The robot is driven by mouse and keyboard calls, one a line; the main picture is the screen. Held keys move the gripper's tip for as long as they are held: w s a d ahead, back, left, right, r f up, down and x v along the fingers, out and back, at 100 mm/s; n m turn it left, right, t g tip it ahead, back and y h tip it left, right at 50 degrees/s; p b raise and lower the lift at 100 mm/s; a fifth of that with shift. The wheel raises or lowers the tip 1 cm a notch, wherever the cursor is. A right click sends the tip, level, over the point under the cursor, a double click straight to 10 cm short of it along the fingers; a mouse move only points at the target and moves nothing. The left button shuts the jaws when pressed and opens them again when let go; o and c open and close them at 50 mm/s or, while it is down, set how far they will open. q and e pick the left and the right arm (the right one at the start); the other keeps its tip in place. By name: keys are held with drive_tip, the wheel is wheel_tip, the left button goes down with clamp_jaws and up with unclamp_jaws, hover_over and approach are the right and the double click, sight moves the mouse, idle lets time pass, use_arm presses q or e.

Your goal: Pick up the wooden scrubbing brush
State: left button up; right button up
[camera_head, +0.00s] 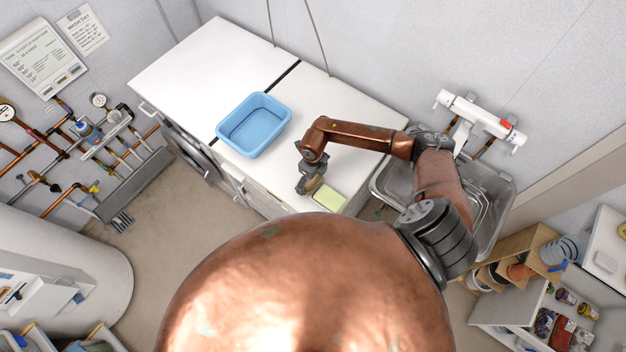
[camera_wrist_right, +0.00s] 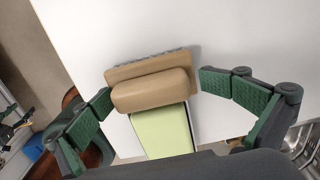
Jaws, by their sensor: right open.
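The wooden scrubbing brush (camera_wrist_right: 150,92) is a tan block with a rounded top and a strip of dark bristles along its far edge. It lies on the white worktop, between the spread green-padded fingers of my right gripper (camera_wrist_right: 154,90), with a gap on each side. In the head view the brush (camera_head: 314,185) is a small tan patch, mostly hidden by my right gripper (camera_head: 307,180), which is over the worktop's front edge. My right gripper is open and empty. My left gripper is not in view.
A pale green block (camera_head: 329,197) lies right beside the brush on the worktop (camera_head: 345,102). A blue basin (camera_head: 254,124) stands to the left. A metal sink (camera_head: 487,215) with a white tap unit (camera_head: 478,118) is at right. The worktop behind the brush is clear.

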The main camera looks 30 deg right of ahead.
drive_tip(key=shift+d+f, duration=0.1)
drive_tip(key=shift+c, duration=0.2)
drive_tip(key=c, duration=0.8)
drive_tip(key=shift+s, duration=0.15)
drive_tip(key=c, duration=0.4)
drive_tip(key=shift+o, duration=0.2)
